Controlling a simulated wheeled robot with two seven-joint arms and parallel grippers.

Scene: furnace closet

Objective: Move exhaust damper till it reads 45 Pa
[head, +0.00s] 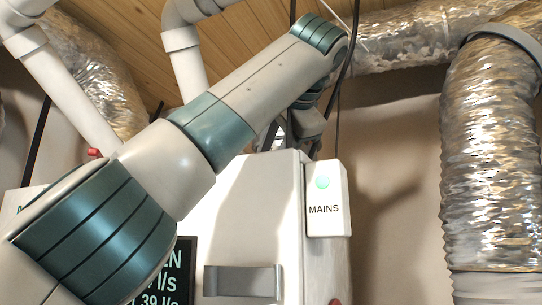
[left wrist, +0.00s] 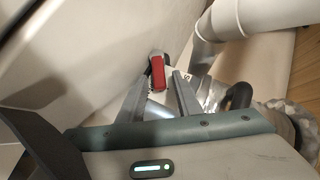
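In the left wrist view a red handle (left wrist: 158,72) stands beside a pale panel, just beyond and between my fingertips. I cannot tell whether it is the exhaust damper's handle. My left gripper (left wrist: 160,80) is open, its two grey fingers apart with no clear contact on the handle. In the head view my left arm crosses from the lower left to the top middle, and its wrist hangs down behind the white unit, so the fingertips are hidden. A dark display (head: 180,275) shows partial text with "39 l/s"; no Pa reading is visible. My right gripper is not in view.
A white unit (head: 255,225) carries a grey handle (head: 243,281) and a MAINS box (head: 327,200) with a green light. A foil duct (head: 490,150) hangs at the right. White pipes (head: 185,65) and black cables run close to my arm. A small red part (head: 94,152) shows at left.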

